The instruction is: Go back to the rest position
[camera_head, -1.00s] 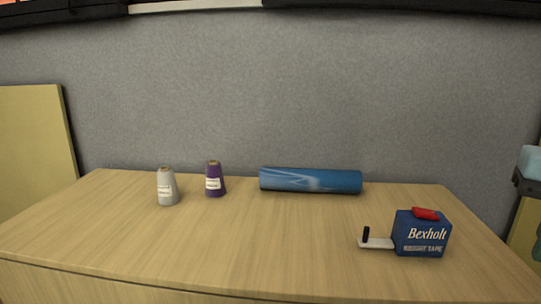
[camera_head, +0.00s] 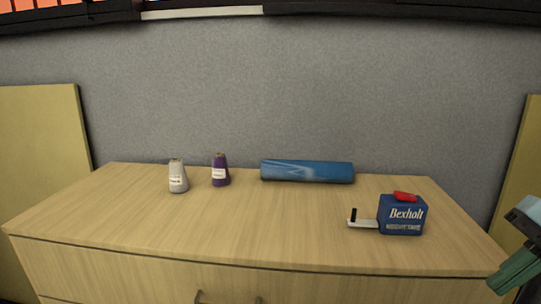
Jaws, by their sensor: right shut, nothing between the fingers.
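My right gripper (camera_head: 500,284) shows at the lower right edge, pointing down and left, with teal fingers that are shut and empty. It is apart from the objects, just off the right front corner of the wooden cabinet top. Part of it is cut off by the picture edge. My left gripper is not in view.
On the wooden cabinet top (camera_head: 275,225) stand a grey thread cone (camera_head: 178,178), a purple thread cone (camera_head: 220,171) and a blue roll (camera_head: 307,171) lying along the back. A blue Bexholt tape box (camera_head: 402,215) with a red top stands at the right. The front middle is clear.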

